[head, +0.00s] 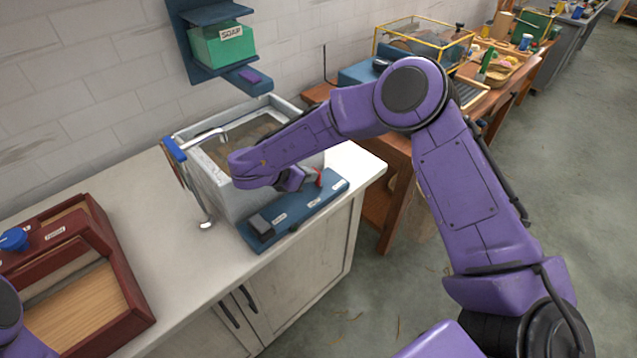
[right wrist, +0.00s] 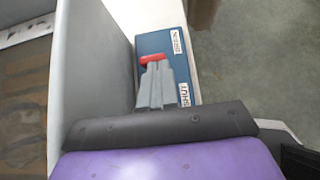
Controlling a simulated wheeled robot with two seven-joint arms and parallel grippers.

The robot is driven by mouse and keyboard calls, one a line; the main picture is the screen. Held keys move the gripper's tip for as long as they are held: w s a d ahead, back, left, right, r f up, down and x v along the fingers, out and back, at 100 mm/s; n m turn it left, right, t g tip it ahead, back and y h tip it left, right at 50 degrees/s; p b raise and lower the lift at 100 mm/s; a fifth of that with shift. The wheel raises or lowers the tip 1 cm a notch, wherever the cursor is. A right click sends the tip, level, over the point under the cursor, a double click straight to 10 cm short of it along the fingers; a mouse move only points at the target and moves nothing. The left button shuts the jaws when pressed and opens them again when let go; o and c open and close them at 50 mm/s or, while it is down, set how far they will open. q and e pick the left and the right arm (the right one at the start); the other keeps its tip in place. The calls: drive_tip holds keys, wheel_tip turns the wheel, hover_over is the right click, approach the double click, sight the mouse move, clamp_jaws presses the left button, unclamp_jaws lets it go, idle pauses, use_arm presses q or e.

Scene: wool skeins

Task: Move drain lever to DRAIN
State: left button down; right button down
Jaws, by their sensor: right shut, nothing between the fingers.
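The blue lever panel (head: 300,207) lies along the front of the grey sink basin (head: 228,200); it also shows in the right wrist view (right wrist: 150,45). The red drain lever (head: 320,177) is near its right end and shows as a red bar in the right wrist view (right wrist: 152,59). My right gripper (head: 312,178) is shut and empty, its grey tips (right wrist: 156,68) right at the red lever; I cannot tell whether they touch. One label reads SHUT (right wrist: 185,93), beside the fingers; the other label (right wrist: 175,42) is beyond the lever and unclear. My left gripper is out of view.
A dark block (head: 260,226) sits on the panel's left end. A red wooden tray (head: 130,290) is at the left. The counter's front edge is close.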

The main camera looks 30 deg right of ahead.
drive_tip(key=shift+w+d+r+y+b, duration=0.15)
drive_tip(key=shift+d+y+b, duration=0.25)
drive_tip(key=shift+d+y, duration=0.5)
drive_tip(key=shift+w+d+r+g+y+b, duration=0.15)
drive_tip(key=shift+d+g+y+b, duration=0.1)
drive_tip(key=shift+y, duration=0.35)
drive_tip(key=shift+w+d+r+g+y+b, duration=0.1)
drive_tip(key=shift+d+g+y+b, duration=0.1)
drive_tip(key=shift+y, duration=0.4)
drive_tip(key=shift+r, duration=0.3)
drive_tip(key=shift+r+p, duration=0.45)
drive_tip(key=shift+r, duration=0.1)
drive_tip(key=shift+r, duration=0.1)
